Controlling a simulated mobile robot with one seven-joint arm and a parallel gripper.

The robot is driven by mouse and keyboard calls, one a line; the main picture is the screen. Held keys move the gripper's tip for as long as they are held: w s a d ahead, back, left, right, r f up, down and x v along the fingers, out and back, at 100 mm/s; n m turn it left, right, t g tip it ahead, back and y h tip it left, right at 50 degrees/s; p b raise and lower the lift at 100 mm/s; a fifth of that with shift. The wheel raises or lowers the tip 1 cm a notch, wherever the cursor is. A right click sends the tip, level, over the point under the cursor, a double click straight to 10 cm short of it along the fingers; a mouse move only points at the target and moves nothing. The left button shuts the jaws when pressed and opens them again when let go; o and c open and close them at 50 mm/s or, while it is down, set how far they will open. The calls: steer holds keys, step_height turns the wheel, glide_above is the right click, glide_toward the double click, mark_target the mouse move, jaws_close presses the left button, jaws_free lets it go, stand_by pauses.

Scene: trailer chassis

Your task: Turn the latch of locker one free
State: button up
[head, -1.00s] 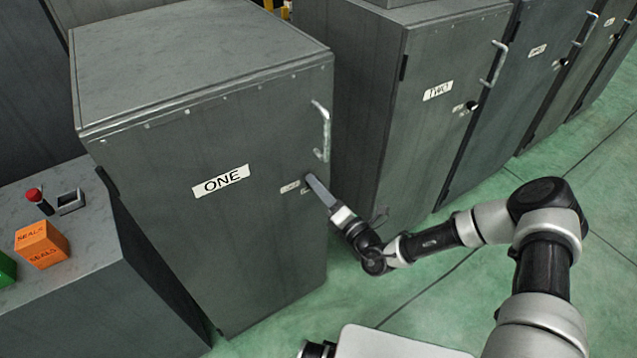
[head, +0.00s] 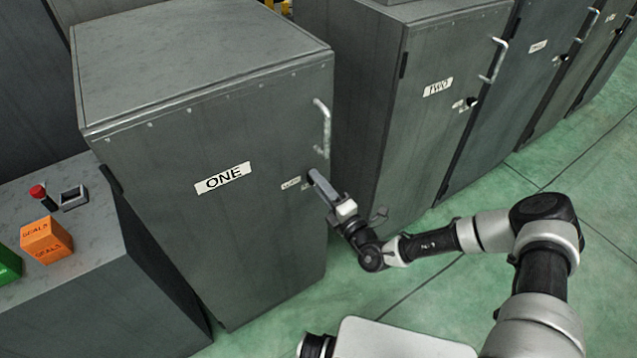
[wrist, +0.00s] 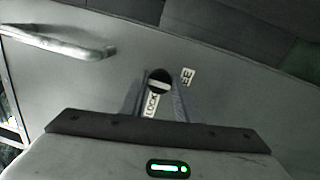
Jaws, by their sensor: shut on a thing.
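Locker one (head: 215,240) is a grey metal cabinet with a shut door and a white "ONE" label (head: 223,178). My gripper (head: 314,176) reaches the door's right side, below the handle. In the wrist view my gripper (wrist: 160,98) has its two fingers on either side of the latch (wrist: 159,84), a round dark knob with a pale bar across it, and is shut on it. A "LOCK" label (wrist: 151,105) shows between the fingers and another label, partly readable, lies to the right (wrist: 188,77). In the head view the fingers hide the latch.
The door handle (head: 322,128) is above my gripper; it also shows in the wrist view (wrist: 62,42). Locker two (head: 440,130) stands to the right. A bench (head: 90,275) at left holds an orange "SEALS" box (head: 46,240). Green floor is clear in front.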

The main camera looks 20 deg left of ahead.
steer(key=o, duration=1)
steer(key=v, duration=1.7)
steer(key=shift+s+d+p, duration=0.1)
steer(key=shift+d+p, duration=0.1)
steer(key=shift+p, duration=0.15)
steer(key=shift+r, duration=0.1)
